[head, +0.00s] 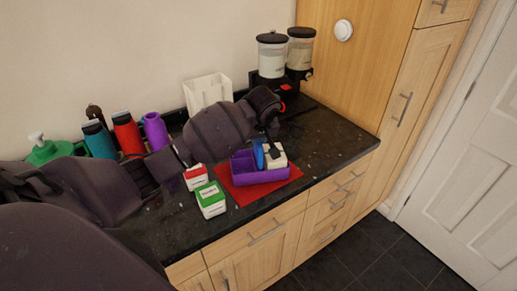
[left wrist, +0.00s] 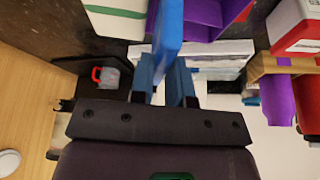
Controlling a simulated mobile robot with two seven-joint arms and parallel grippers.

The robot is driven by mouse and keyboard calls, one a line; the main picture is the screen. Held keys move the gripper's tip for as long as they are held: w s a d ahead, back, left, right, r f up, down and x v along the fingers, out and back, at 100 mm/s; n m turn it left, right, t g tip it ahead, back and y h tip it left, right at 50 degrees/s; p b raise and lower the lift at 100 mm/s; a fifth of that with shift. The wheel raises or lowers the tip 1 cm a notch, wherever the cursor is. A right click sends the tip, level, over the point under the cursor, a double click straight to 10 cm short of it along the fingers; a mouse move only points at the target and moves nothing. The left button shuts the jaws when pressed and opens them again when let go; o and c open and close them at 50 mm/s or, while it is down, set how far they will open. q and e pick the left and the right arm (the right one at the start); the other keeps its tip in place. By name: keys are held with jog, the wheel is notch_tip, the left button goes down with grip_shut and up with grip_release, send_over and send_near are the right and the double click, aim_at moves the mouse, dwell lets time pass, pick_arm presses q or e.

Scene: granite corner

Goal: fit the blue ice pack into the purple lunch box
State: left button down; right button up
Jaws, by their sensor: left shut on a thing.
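The purple lunch box (head: 262,180) stands on a red mat. It also shows in the left wrist view (left wrist: 205,14). The blue ice pack (head: 258,158) is at the middle of the box, beside a white block with a dark patch (head: 277,161). In the left wrist view the ice pack (left wrist: 168,32) stands on edge between the blue fingers. My left gripper (left wrist: 161,75) is shut on it. The head view does not show clearly whether its lower edge rests on the box floor. My right gripper is not in view.
A red-and-white box (head: 196,177) and a green-and-white box (head: 211,199) stand left of the red mat (head: 278,186). Bottles (head: 127,133), a white rack (head: 207,90) and a dispenser (head: 272,57) line the wall. The counter (head: 335,134) right of the mat is clear.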

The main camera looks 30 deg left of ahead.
pick_arm(q)
jog(key=shift+f, duration=2.3)
jog(key=shift+f, duration=0.1)
jog(key=c, duration=1.1)
grip_release()
jog(key=v, duration=1.2)
jog(key=shift+b, duration=0.3)
